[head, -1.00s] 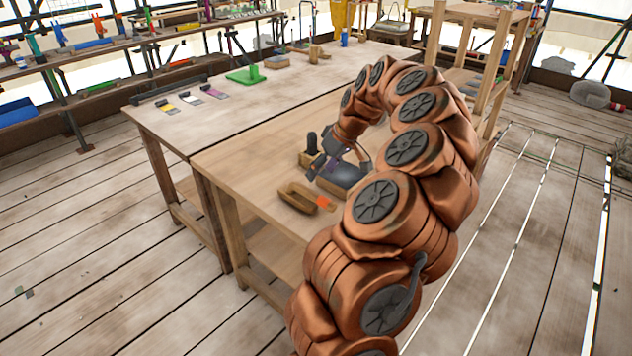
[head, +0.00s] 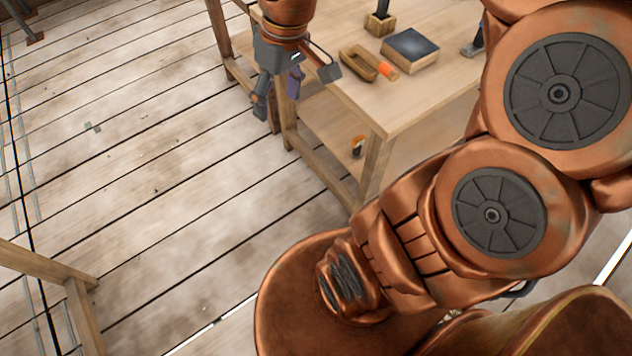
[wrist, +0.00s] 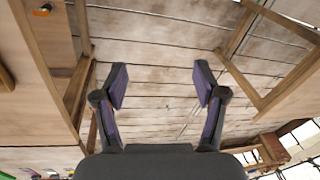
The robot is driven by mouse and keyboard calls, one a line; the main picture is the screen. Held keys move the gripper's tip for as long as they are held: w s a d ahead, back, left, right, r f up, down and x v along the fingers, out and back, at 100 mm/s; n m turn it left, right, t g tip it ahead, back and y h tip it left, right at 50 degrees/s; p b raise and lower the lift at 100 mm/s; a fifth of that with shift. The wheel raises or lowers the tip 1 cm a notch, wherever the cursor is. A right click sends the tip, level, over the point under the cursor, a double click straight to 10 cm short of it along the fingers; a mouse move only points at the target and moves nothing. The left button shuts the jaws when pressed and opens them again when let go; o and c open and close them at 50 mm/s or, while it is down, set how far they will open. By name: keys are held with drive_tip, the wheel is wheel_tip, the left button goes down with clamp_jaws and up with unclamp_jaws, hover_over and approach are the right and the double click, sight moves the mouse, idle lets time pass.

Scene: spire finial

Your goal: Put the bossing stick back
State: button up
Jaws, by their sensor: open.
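My gripper (head: 292,88) hangs in the air beside the near left edge of the workbench (head: 440,92), fingers down. In the wrist view its purple-padded fingers (wrist: 160,82) are spread with nothing between them, above floor planks. An oblong hollow wooden holder (head: 357,62) lies on the bench, with an orange piece (head: 389,70) at its end. I cannot make out a clear bossing stick. A small orange and dark item (head: 357,146) sits under the bench top, and a similar one shows in the wrist view (wrist: 43,8); I cannot tell what it is.
A dark-topped block (head: 410,48) and a small wooden block (head: 380,22) with a dark thing in it stand on the bench. Bench legs (head: 372,170) rise close to my gripper. Plank floor (head: 150,150) on the left is mostly open. Another wooden frame (head: 45,265) stands lower left.

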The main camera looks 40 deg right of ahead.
drive_tip(key=s+a+f+m+g+h, duration=0.1)
drive_tip(key=s+a+f, duration=0.1)
drive_tip(key=s, duration=0.6)
drive_tip(key=s+a+f+m+g+h, duration=0.1)
drive_tip(key=s+f, duration=0.2)
drive_tip(key=s, duration=0.5)
drive_tip(key=shift+a+f+m, duration=0.3)
drive_tip(key=shift+a, duration=0.1)
